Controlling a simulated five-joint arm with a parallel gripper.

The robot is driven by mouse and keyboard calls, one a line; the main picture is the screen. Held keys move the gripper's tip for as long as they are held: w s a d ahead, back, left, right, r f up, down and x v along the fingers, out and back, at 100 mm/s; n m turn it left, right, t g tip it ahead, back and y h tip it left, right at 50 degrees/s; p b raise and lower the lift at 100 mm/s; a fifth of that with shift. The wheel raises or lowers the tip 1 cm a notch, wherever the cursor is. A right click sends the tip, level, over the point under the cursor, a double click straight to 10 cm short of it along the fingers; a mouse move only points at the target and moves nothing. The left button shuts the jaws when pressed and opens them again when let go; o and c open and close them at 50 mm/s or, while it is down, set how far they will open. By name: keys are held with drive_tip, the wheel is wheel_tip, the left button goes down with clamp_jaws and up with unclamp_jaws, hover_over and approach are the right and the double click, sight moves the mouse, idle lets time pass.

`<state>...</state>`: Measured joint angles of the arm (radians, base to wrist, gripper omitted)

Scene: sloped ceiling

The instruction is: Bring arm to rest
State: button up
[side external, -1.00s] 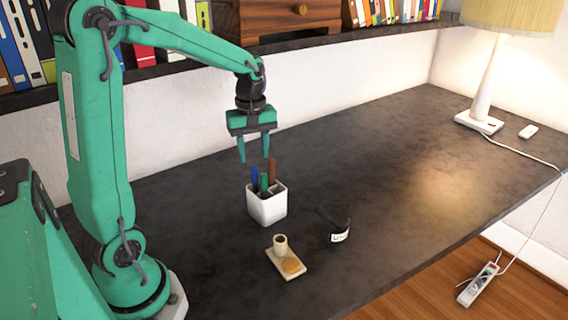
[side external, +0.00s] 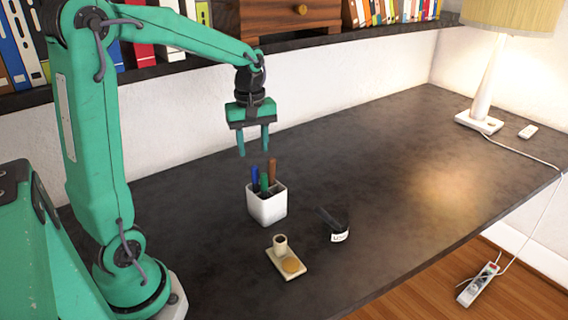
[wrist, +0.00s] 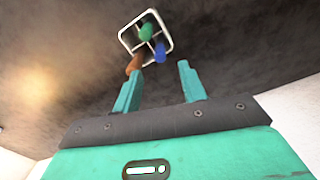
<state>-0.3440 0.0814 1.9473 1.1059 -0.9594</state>
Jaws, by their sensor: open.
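My gripper (side external: 254,152) is open and empty, pointing down above and slightly behind a white pen cup (side external: 267,208). The cup holds a blue pen (side external: 255,178), a green pen (side external: 264,183) and a brown pen (side external: 272,172). The fingertips are apart from the pens in the side view. In the wrist view, my gripper (wrist: 157,78) shows two spread fingers, with the cup (wrist: 122,36) beyond them.
A small beige tray (side external: 291,272) with a cylinder and a round piece lies in front of the cup. A dark object with a white label (side external: 339,238) lies to its right. A shelf (side external: 200,68) runs behind; a lamp (side external: 490,85) stands at the back right.

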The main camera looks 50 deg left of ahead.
drive_tip(key=s+d+r+m+t, duration=0.2)
drive_tip(key=s+d+m, duration=0.4)
drive_tip(key=m, duration=0.1)
drive_tip(key=s+d+r+m+t, duration=0.2)
drive_tip(key=s+d+m+t, duration=0.1)
drive_tip(key=s+d+m, duration=0.3)
drive_tip(key=shift+s+d+r+m+t, duration=0.3)
drive_tip(key=shift+s+d+r+m, duration=0.15)
drive_tip(key=shift+m, duration=0.55)
